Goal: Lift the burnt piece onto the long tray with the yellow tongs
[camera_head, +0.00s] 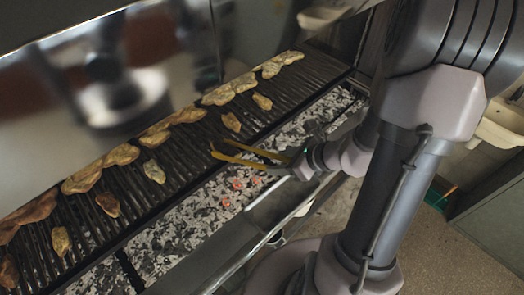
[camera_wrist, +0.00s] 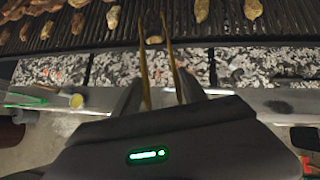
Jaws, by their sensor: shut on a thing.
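My gripper (camera_head: 294,164) is shut on the yellow tongs (camera_head: 258,152). The tongs reach out over the coals and the grill's front edge, with their two tips apart and empty. In the wrist view the tongs (camera_wrist: 143,70) point forward, and a small brown piece (camera_wrist: 154,40) shows in the gap between their arms, apart from both as far as I can tell. Several small pieces lie along the front of the grate; a darker brown one (camera_head: 108,203) is left of the tongs, but I cannot tell surely which is burnt. I cannot identify the long tray.
The long dark grate (camera_head: 190,150) carries a row of larger golden pieces (camera_head: 120,155) at its back. Grey coals (camera_head: 180,222), a few glowing red, lie in front and below. A metal rail (camera_head: 270,235) runs along the front. Pale basins stand at the right.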

